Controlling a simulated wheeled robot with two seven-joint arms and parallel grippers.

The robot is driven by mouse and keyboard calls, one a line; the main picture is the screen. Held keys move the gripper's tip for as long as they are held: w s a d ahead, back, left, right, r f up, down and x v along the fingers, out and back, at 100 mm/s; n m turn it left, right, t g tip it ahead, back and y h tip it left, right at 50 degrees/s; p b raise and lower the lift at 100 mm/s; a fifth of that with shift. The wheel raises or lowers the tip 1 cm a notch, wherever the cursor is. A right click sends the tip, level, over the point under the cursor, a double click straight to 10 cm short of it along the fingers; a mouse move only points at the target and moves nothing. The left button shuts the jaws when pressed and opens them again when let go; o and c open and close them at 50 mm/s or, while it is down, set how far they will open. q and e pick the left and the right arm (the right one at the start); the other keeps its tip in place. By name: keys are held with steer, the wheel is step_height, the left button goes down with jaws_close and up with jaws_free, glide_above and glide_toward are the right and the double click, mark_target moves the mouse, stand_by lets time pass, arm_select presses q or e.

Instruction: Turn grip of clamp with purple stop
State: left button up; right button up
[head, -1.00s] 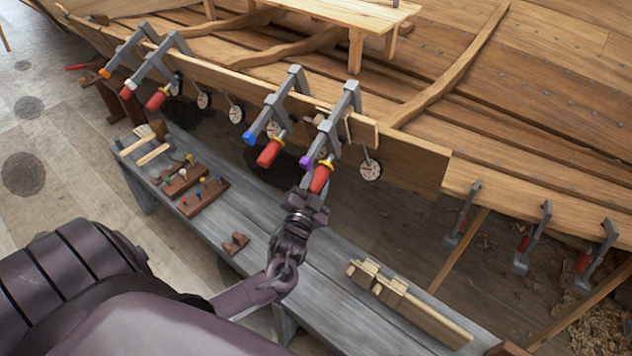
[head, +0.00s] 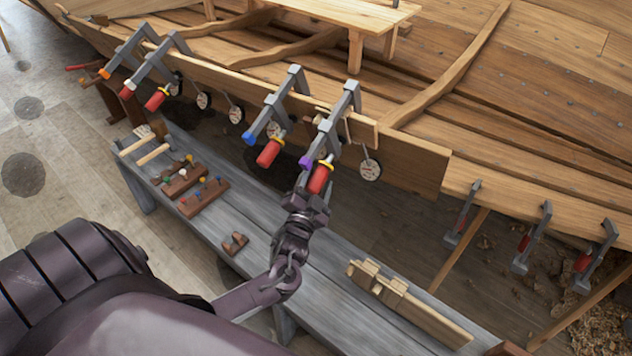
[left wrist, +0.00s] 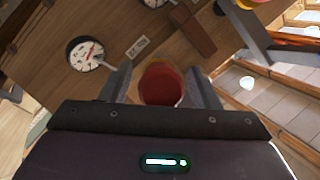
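The clamp with the purple stop (head: 306,162) is the right one of the middle pair on the hull plank. Its red grip (head: 320,179) hangs at the lower end, below a yellow collar. My left gripper (head: 309,197) is at the lower end of this grip. In the left wrist view the round end of the red grip (left wrist: 161,84) lies between the two fingers, with a narrow gap showing at the left finger. The fingers look open around it. The purple stop cannot be made out there. My right gripper is not in view.
A neighbouring clamp with a blue stop (head: 249,139) hangs close on the left. A dial (head: 370,169) hangs close on the right. Below stands a grey bench (head: 335,280) with peg blocks (head: 203,197), a mallet and a wooden piece (head: 410,300).

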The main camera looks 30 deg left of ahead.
mark_target(312, 193)
arm_select(q)
steer(key=shift+s, duration=0.1)
steer(key=shift+s+d+f, duration=0.1)
steer(key=shift+s+f, duration=0.1)
steer(key=shift+s, duration=0.15)
steer(key=b+v, duration=0.1)
steer(key=v, duration=0.6)
steer(key=shift+r, duration=0.2)
stand_by(1.0)
